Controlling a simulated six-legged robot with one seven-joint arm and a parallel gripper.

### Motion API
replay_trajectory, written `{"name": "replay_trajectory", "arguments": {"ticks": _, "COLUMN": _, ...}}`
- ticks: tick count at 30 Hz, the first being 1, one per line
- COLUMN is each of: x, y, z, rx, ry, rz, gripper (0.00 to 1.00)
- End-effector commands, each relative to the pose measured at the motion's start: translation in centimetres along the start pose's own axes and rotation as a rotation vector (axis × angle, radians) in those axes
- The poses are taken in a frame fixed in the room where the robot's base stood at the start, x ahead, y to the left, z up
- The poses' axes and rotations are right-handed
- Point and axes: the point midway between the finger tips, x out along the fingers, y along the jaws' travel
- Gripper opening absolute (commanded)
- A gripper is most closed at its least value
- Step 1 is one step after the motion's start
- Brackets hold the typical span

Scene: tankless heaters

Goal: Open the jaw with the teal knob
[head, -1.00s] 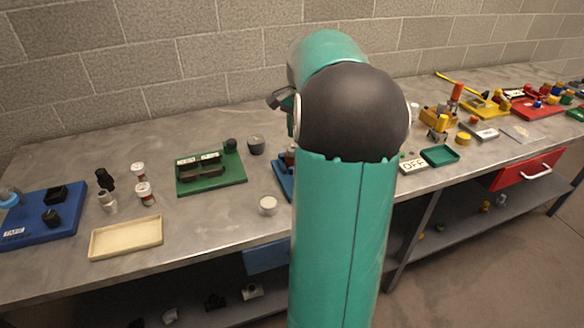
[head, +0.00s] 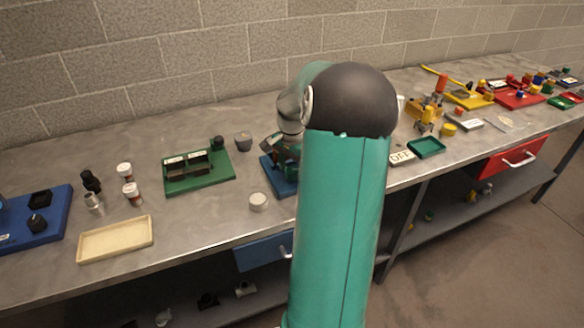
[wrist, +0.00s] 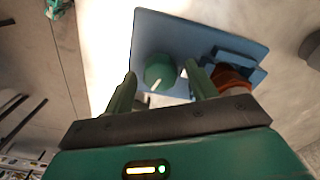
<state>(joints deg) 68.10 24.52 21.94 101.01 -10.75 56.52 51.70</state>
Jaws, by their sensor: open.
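The teal knob (wrist: 160,70) is round with a pale mark on its near side, and it stands on a blue board (wrist: 150,28). Beside it on the right is a blue jaw block (wrist: 232,57) with a round orange-brown piece (wrist: 236,80) at it, partly hidden by a finger. My gripper (wrist: 160,76) is open and empty, one finger to each side of the knob in the wrist view. I cannot tell whether the fingers touch it. In the head view the blue board (head: 272,178) is mostly hidden behind my arm, with my gripper (head: 284,155) low over it.
An OFF plate (head: 401,157) and a green tray (head: 428,147) lie to the right. Bare bench shows in front.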

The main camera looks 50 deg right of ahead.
Motion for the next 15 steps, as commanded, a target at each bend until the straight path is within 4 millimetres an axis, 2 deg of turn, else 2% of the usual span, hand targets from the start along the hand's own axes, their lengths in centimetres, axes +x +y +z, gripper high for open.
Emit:
{"name": "replay_trajectory", "arguments": {"ticks": 7, "x": 0.13, "y": -0.01, "z": 0.01, "rx": 0.0, "ry": 0.0, "rz": 0.0, "gripper": 0.57}}
{"name": "replay_trajectory", "arguments": {"ticks": 8, "x": 0.13, "y": -0.01, "z": 0.01, "rx": 0.0, "ry": 0.0, "rz": 0.0, "gripper": 0.53}}
{"name": "replay_trajectory", "arguments": {"ticks": 14, "x": 0.11, "y": -0.01, "z": 0.02, "rx": 0.0, "ry": 0.0, "rz": 0.0, "gripper": 0.14}}
{"name": "replay_trajectory", "arguments": {"ticks": 15, "x": 0.11, "y": -0.01, "z": 0.02, "rx": 0.0, "ry": 0.0, "rz": 0.0, "gripper": 0.12}}
